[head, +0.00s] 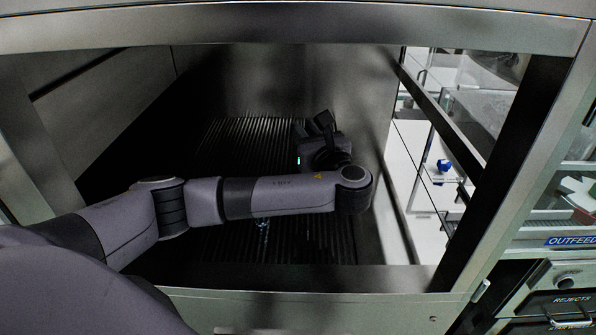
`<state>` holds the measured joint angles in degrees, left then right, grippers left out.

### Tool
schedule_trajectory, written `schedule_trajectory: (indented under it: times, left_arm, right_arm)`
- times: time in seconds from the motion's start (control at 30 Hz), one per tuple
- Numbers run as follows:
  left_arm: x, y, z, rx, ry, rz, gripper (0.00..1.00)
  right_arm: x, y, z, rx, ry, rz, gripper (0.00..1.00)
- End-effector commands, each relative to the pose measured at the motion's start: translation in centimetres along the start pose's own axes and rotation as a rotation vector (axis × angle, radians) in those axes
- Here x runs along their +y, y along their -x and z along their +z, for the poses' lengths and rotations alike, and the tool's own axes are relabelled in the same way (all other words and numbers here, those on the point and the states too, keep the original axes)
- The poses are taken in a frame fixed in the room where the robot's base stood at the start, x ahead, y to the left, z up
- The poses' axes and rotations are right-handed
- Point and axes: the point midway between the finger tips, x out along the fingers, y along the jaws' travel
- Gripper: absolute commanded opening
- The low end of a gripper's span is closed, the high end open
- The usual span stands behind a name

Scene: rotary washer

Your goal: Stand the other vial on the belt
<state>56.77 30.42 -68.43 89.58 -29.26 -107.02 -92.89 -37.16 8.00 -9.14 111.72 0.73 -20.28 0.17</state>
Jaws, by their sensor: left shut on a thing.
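My left gripper (318,126) is inside the metal chamber, over the far right part of the dark ribbed belt (250,135). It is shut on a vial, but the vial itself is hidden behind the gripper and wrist. A small pale, glassy glint (262,224) shows on the belt just below my left forearm. It may be another vial; it is too small and partly covered to tell whether it stands or lies. My right gripper is not in view.
The chamber opening has a metal frame, with a lower sill (330,279) under my left arm. A steel wall stands close right of the gripper. Outside right are a clear-windowed section with a blue item (444,165), an OUTFEED label (571,240) and a REJECTS drawer (560,302).

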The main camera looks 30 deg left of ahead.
Motion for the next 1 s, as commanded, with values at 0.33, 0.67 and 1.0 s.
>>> schedule_trajectory:
  times: [0.33,0.67,1.0]
  left_arm:
    - [0.0,0.0,-6.2,-0.001,0.001,0.0,0.0]
    - [0.0,0.1,-10.3,0.0,-0.001,0.0,0.0]
    - [0.0,0.0,-10.7,0.0,0.001,0.0,0.0]
  right_arm:
    - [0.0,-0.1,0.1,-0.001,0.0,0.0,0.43]
    - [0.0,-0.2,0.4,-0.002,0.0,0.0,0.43]
    - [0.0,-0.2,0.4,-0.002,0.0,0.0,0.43]
